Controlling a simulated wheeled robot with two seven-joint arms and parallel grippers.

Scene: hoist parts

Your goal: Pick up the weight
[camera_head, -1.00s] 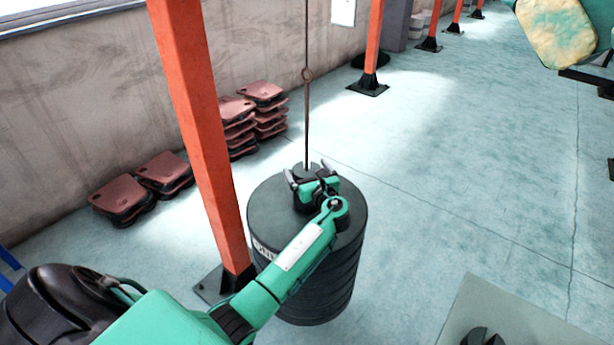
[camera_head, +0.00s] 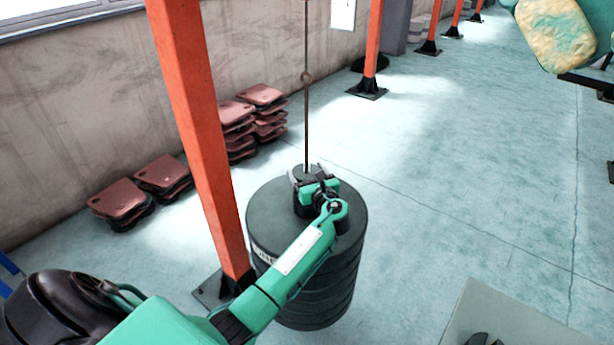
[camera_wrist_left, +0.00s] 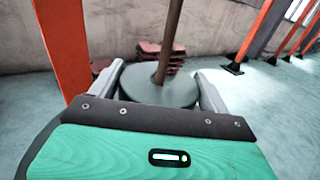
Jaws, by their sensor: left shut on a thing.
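The weight (camera_head: 310,270) is a large dark ribbed cylinder with a pale label on its side. It stands upright beside an orange post, with a thin rod or cable rising from its top. My left gripper (camera_head: 307,178) reaches over the weight and is shut on the raised round top piece at its centre. In the left wrist view, the two grey fingers flank the dark round top (camera_wrist_left: 158,92), with the rod rising between them. Whether the weight's underside touches the floor is hard to tell. My right gripper is not in view.
An orange post (camera_head: 205,150) stands just left of the weight, close to my left arm. Stacks of reddish plates (camera_head: 262,97) lie along the wall. A teal and yellowish object (camera_head: 555,35) is at the upper right.

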